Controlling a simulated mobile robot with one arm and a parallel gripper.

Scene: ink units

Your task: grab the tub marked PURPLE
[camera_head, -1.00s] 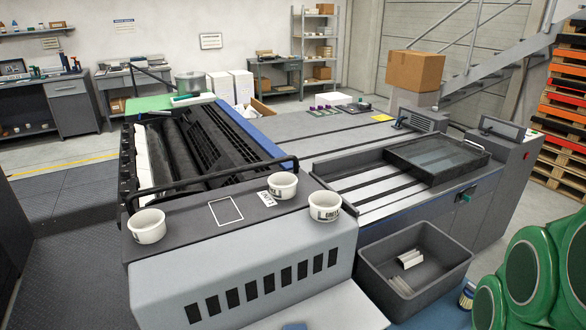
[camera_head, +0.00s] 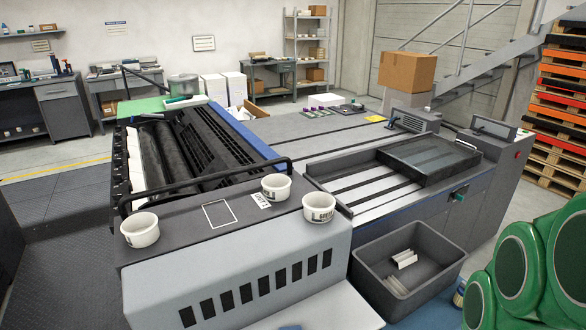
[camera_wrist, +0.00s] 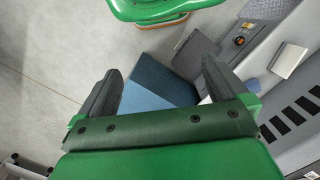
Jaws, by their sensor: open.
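Three white tubs stand upright on the grey top of the printing machine in the head view: a left tub (camera_head: 140,230), a middle tub (camera_head: 276,187) and a right tub (camera_head: 319,207). Each has dark marking on its side, but I cannot read a colour word with certainty on any of them. My gripper (camera_wrist: 160,66) shows in the wrist view with its two dark fingers spread apart and nothing between them. Beyond the fingers are the floor and a blue surface (camera_wrist: 155,82). No tub shows in the wrist view.
A white label card (camera_head: 261,201) and a white square outline (camera_head: 219,214) lie among the tubs. A dark handrail (camera_head: 200,182) runs just behind them. A grey bin (camera_head: 365,265) with pale pieces stands at the machine's right. My green arm fills the lower right.

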